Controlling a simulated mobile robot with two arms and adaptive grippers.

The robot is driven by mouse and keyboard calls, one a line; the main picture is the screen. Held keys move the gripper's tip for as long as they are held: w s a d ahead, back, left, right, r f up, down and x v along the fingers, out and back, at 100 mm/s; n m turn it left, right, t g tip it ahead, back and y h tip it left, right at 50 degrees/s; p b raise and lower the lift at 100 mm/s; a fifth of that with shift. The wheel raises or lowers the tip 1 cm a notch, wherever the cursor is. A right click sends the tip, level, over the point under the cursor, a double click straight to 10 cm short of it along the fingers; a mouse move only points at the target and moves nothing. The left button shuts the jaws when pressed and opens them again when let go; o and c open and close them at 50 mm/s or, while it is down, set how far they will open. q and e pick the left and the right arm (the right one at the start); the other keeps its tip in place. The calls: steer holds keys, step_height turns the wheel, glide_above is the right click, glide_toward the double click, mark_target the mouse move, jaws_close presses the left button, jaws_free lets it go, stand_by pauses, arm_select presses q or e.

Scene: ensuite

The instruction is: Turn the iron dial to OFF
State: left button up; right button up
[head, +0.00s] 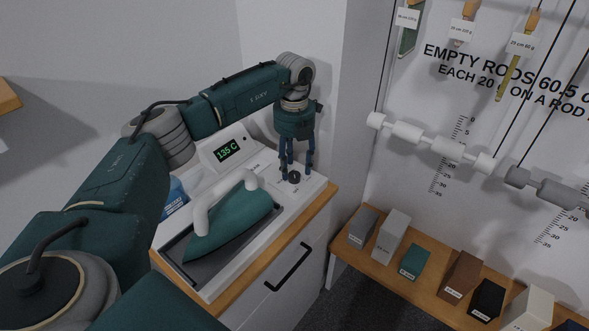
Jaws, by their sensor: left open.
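The iron dial (294,177) is a small black knob on the white panel at the back right of the iron station. Small labels lie around it, too small to read. My left gripper (297,178) points down right at the dial, its fingers open and close around or beside it; I cannot tell whether they touch it. The teal iron (236,222) with a white handle lies in a dark tray in front of the dial. A display (227,149) behind it reads 135 C in green. My right gripper is not in view.
The station stands on a wood-topped cabinet (283,266) with a black handle. A blue box (174,199) sits left of the iron. At right, a wooden shelf (398,277) holds several labelled blocks, below hanging rods. A wall corner (345,110) stands just right of my gripper.

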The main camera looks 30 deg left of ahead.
mark_target(295, 174)
arm_select(q)
step_height(295, 174, up, 10)
stand_by(0.3)
steer(key=shift+d+f, duration=0.1)
stand_by(0.3)
